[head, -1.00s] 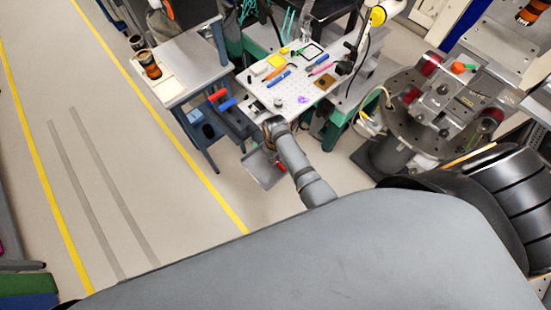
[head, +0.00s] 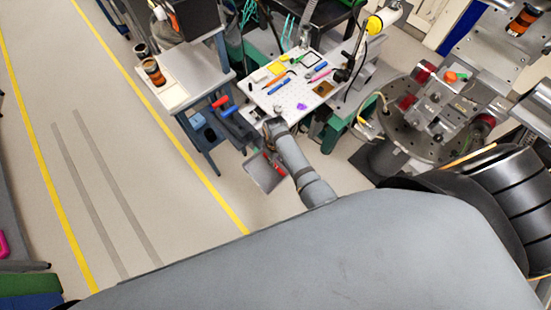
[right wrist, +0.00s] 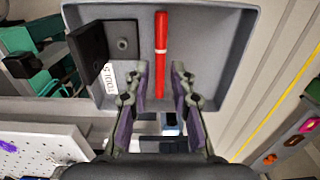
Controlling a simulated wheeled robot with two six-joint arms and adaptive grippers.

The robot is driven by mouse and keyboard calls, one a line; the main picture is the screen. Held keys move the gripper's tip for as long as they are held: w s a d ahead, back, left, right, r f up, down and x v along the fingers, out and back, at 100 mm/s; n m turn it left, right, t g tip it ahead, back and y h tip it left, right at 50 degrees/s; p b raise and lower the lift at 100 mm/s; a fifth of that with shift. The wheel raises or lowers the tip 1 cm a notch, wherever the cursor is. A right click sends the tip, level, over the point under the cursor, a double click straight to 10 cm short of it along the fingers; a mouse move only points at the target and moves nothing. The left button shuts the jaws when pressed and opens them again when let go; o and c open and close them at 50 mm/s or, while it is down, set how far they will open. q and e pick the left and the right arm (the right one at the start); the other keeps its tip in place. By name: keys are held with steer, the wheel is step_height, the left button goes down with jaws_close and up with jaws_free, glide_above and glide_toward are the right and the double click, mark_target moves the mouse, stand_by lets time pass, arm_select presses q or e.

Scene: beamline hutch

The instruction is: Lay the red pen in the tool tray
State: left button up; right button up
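The red pen (right wrist: 161,40) lies lengthwise in the grey tool tray (right wrist: 215,60), seen in the right wrist view. The tray bears a partly covered label that seems to read TOOLS. My right gripper (right wrist: 160,68) is open over the tray. Its two fingers stand on either side of the pen's near end, with a gap on each side. In the head view, the tray (head: 259,177) sits low beside the pegboard table, with red of the pen (head: 277,162) showing by my right arm. My left gripper is not in view.
A black bracket-like block (right wrist: 121,42) stands at the tray's left side. The white perforated table (head: 290,101) holds pens and small items. A dark bin rack with blue and red handles (head: 229,111) stands left of the tray. Open floor (head: 170,200) lies further left.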

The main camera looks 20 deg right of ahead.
mark_target(276, 165)
arm_select(q)
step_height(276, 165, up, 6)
steer(key=p, duration=0.4)
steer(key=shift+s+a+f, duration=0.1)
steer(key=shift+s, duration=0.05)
arm_select(e)
step_height(276, 165, up, 8)
steer(key=shift+r, duration=0.2)
